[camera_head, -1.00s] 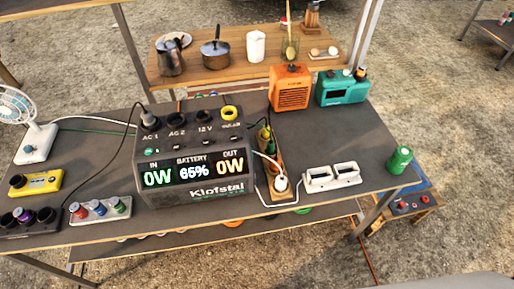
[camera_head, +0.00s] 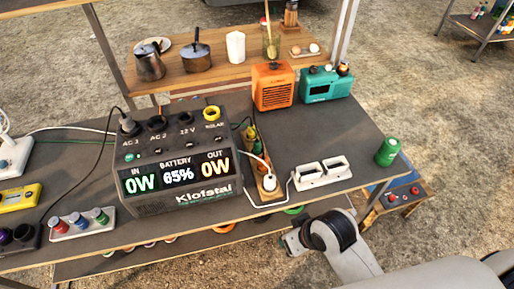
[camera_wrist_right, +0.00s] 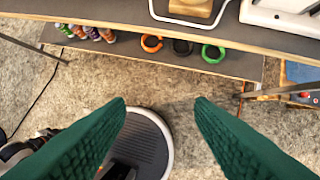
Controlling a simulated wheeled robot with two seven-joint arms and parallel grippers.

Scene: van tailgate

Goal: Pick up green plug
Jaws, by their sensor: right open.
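A narrow wooden tray (camera_head: 268,196) stands right of the power station, and its near end shows in the right wrist view (camera_wrist_right: 190,8). A white plug (camera_head: 268,183) stands at the near end. My right gripper (camera_head: 294,242) is in front of the table's near edge, away from the plugs. The right wrist view shows its green fingers (camera_wrist_right: 160,104) wide apart with nothing between them. My left gripper is not in view.
The power station (camera_head: 178,165) stands left of the tray. A white double socket (camera_head: 322,173) and a green can (camera_head: 387,151) are to the right. Orange and teal radios (camera_head: 272,86) (camera_head: 325,84) stand behind. A lower shelf (camera_wrist_right: 125,50) with several rings sits below the table edge.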

